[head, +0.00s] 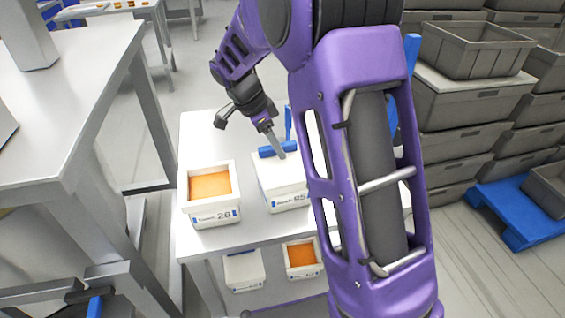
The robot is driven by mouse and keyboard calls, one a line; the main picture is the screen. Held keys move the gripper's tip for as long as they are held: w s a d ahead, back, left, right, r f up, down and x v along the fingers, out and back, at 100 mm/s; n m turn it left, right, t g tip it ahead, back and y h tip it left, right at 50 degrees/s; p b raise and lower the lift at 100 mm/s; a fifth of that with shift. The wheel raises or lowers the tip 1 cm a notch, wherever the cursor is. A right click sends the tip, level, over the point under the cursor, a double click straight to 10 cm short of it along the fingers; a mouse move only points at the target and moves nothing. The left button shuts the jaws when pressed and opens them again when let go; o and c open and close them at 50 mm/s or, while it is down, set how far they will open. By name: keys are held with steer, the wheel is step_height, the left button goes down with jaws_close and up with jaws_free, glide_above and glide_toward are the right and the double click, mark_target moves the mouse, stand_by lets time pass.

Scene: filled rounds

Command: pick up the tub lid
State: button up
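A white tub lid (277,170) appears to cover a white tub (290,201) near the middle of the small white table. A blue bar (269,152), possibly the lid's handle, lies along its far side. My gripper (276,147) points down at the lid's far edge, close to the blue bar. One grey finger shows clearly. I cannot tell whether it touches the lid or bar, or how far the fingers are apart. An open white tub (214,214) with orange filling (210,185) stands to the left. My purple arm hides the table's right part.
Two more tubs, one white (244,281) and one with orange filling (301,254), sit on the lower shelf. A tall grey table (70,95) stands at left. Grey crates (466,103) are stacked at right, by a blue pallet (514,221). The table's left back is bare.

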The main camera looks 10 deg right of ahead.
jaws_close()
step_height(320, 180, up, 15)
steer(key=p, duration=0.5)
steer(key=shift+r, duration=0.15)
stand_by(0.5)
